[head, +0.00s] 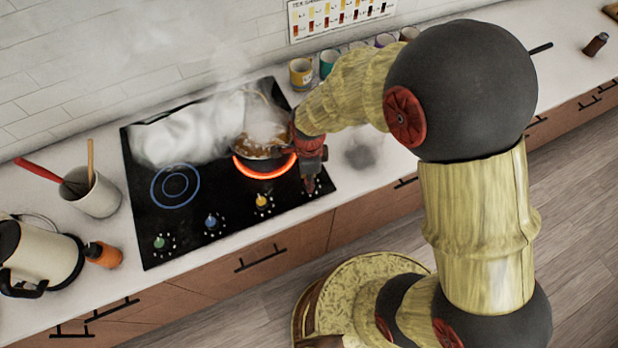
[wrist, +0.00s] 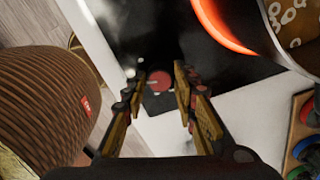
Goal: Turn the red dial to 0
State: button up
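The red dial (wrist: 158,80) sits on the black stovetop (wrist: 165,45) in the wrist view. My gripper (wrist: 157,85) is open, with one finger to the left of the dial and one to the right. Its fingertips appear apart from the dial; I cannot tell how high they are above it. In the head view my gripper (head: 311,177) points down over the right end of the stovetop's front row of dials and hides the red dial. The number the dial points to is too small to read.
A pot (head: 264,135) stands on a glowing orange burner (head: 268,170) beside my gripper, with steam rising. Green (head: 159,242), blue (head: 211,221) and yellow (head: 262,201) dials lie to the left. Several mugs (head: 301,73) line the wall behind. Countertop to the right is mostly clear.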

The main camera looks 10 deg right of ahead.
jog(key=c, duration=0.6)
grip_shut()
